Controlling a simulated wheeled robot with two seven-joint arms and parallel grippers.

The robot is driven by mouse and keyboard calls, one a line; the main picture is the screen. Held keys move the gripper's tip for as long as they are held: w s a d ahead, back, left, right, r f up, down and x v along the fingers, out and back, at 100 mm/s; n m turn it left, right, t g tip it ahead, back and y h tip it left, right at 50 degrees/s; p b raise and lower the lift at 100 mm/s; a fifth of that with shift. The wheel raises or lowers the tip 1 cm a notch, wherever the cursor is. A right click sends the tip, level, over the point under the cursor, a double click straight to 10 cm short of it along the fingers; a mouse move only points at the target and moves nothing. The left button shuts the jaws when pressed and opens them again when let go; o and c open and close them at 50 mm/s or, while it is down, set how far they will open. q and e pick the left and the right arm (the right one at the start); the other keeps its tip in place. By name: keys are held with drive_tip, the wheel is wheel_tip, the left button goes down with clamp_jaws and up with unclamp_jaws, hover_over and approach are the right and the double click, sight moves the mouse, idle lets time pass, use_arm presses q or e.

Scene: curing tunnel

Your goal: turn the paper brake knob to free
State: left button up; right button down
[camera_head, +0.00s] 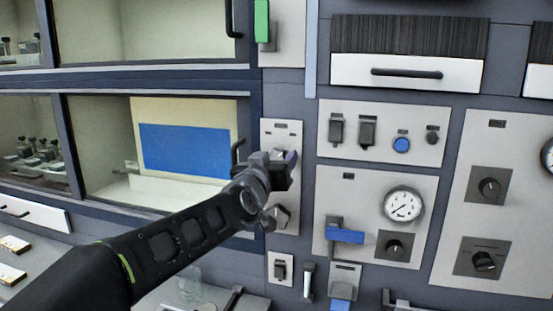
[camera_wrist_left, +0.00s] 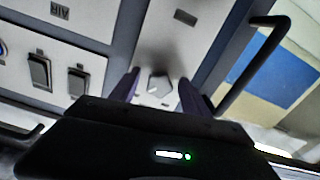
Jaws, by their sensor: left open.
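My left gripper (camera_head: 288,160) is at a narrow light panel (camera_head: 270,130) in the middle of the head view, covering part of it. In the left wrist view the open gripper (camera_wrist_left: 158,79) has one finger on each side of a small grey knob (camera_wrist_left: 159,86) on that panel. I cannot tell whether the fingers touch it. The knob is hidden behind the gripper in the head view. Its label is too blurred to read, so I cannot confirm it is the paper brake knob. A dark lower knob (camera_head: 281,214) sits below on the same panel. My right gripper is not in view.
A black bar handle (camera_wrist_left: 255,65) stands out close beside the gripper in the wrist view. To the right is a panel with a gauge (camera_head: 402,204), a blue-handled lever (camera_head: 345,236) and a dark knob (camera_head: 395,246). Above it are rocker switches (camera_head: 367,131) and a blue button (camera_head: 401,144).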

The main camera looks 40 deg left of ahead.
use_arm(q)
clamp_jaws()
idle(0.4)
drive_tip(key=shift+n, duration=0.3)
drive_tip(key=shift+d+r+n+b, duration=0.1)
drive_tip(key=shift+n+b, duration=0.6)
drive_tip(key=shift+n, duration=3.7)
drive_tip(key=shift+d+n+b, duration=0.1)
drive_tip(key=shift+n+b, duration=0.6)
drive_tip(key=shift+n, duration=3.7)
